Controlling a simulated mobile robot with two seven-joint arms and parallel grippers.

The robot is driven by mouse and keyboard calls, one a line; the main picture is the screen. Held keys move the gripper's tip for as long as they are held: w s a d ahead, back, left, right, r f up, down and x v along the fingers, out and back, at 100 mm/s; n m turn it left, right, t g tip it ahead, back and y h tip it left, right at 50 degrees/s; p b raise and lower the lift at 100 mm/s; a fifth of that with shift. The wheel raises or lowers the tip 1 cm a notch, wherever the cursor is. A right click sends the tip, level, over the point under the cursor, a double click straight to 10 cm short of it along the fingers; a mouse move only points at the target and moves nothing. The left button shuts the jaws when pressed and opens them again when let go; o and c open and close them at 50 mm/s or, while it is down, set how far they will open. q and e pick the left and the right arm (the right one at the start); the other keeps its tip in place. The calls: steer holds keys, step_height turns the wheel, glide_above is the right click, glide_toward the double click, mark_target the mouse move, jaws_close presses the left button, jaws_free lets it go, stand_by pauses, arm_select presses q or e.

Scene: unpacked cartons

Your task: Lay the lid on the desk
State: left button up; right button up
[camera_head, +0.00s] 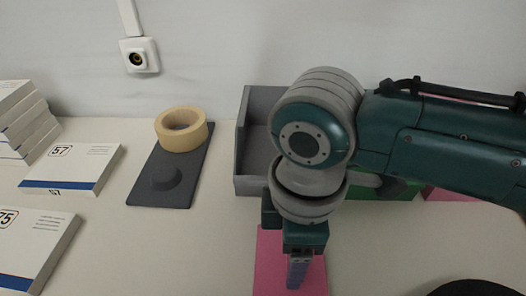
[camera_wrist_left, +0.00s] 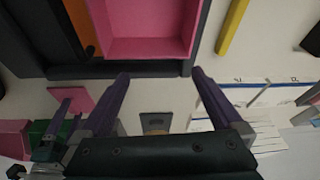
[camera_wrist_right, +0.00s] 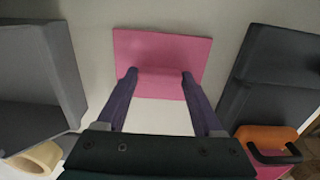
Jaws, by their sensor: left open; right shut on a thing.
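The pink lid (camera_head: 268,262) is a flat square plate at the front middle of the desk in the head view. It also shows in the right wrist view (camera_wrist_right: 195,50), with a raised bar handle between the fingers. My right gripper (camera_wrist_right: 160,75) is shut on that handle from above. The lid looks level and at or close to the desk (camera_head: 215,250); I cannot tell whether it touches. My arm hides part of it in the head view. My left gripper (camera_wrist_left: 160,73) is open and empty, near a dark tray, and is outside the head view.
A grey open bin (camera_head: 244,150) stands behind the lid. A dark plate (camera_head: 150,192) with a knob lies left, with a tape roll (camera_head: 181,130) on its far end. White books (camera_head: 75,166) lie further left. The dark tray (camera_wrist_left: 125,71) holds a pink box (camera_wrist_left: 150,47).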

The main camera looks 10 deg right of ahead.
steer(key=shift+f, duration=0.2)
steer(key=o, duration=1.4)
steer(key=shift+c, duration=0.2)
steer(key=shift+r, duration=0.1)
step_height(320, 180, up, 11)
steer(key=p, duration=0.3)
steer(key=s+a+m+t+y, duration=0.2)
steer(key=s+a+m+y, duration=0.15)
steer(key=s+m, duration=0.2)
steer(key=s+d+m+h, duration=0.1)
steer(key=s+d+m, duration=0.2)
steer(key=d, duration=0.3)
steer(key=s+d+m+t+h, duration=0.1)
steer(key=s+d+m+h, duration=0.1)
steer(key=d, duration=0.4)
steer(key=shift+s+d+m+t, duration=0.35)
steer(key=shift+s+m, duration=0.5)
steer(key=shift+m, duration=0.3)
